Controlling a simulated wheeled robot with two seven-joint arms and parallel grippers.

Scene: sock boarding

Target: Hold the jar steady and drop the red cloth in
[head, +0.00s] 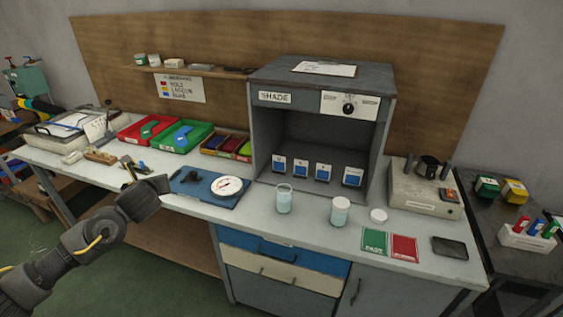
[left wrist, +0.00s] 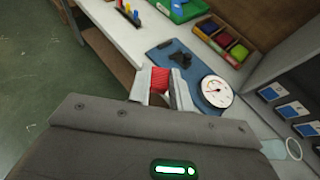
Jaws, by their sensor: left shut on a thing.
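My left gripper (head: 158,184) is over the front edge of the bench, left of the blue mat. In the left wrist view it is shut on a small bunched red cloth (left wrist: 159,80), which shows between the fingers. The cloth cannot be made out in the head view. A clear open glass jar (head: 284,199) with pale bluish contents stands upright near the bench's front edge, right of the mat and apart from my gripper. Part of it also shows in the left wrist view (left wrist: 292,149). My right gripper is not in view, and nothing holds the jar.
The blue mat (head: 190,188) bears a white dial gauge (head: 227,187) and a dark object. A second jar (head: 340,211) stands right of the glass one, beside a white lid (head: 378,215). The grey shade booth (head: 262,140) rises behind. Green and red cards (head: 404,248) lie at front right.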

